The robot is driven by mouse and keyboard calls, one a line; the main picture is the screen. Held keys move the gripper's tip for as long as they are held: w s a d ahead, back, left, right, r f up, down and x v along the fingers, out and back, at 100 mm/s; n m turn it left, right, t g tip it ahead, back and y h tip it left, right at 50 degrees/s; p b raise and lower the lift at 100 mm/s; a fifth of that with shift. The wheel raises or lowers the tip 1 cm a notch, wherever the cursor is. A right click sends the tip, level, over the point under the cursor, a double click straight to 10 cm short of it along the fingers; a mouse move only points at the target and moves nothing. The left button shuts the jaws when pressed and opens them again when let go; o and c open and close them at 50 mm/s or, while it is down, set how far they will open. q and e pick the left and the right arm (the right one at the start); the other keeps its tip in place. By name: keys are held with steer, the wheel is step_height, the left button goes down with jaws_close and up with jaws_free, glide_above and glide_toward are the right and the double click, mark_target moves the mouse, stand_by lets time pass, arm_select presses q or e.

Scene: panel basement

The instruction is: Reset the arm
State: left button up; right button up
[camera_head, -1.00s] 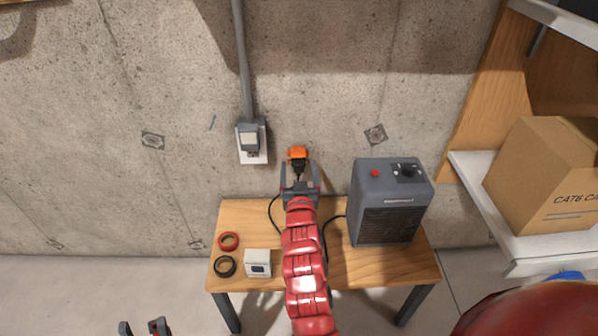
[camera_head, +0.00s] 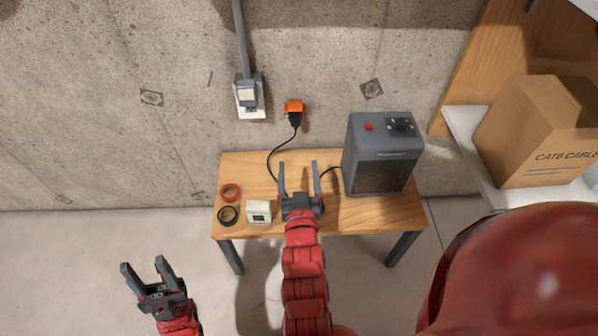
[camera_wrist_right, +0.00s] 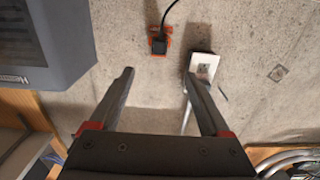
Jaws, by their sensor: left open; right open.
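My right gripper (camera_head: 298,165) is open and empty above the wooden table, below and apart from the orange socket (camera_head: 294,106) on the wall. Its two spread fingers (camera_wrist_right: 159,75) also show in the right wrist view. A black plug (camera_head: 296,121) sits at the orange socket, its cord hanging down to the table. The plug (camera_wrist_right: 158,46) shows in the right wrist view beyond the fingertips, with clear space between. My left gripper (camera_head: 142,262) is open and empty at the lower left, in front of the table.
A grey heater (camera_head: 380,155) stands on the right of the table (camera_head: 350,215). A red ring (camera_head: 230,192), a black ring (camera_head: 228,215) and a small white box (camera_head: 259,213) lie at the left. A white outlet (camera_head: 248,99) is on the wall. A cardboard box (camera_head: 540,130) stands on a shelf.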

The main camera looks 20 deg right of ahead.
steer(key=shift+v, duration=0.85)
steer(key=shift+r+p, duration=0.1)
steer(key=shift+p, duration=0.2)
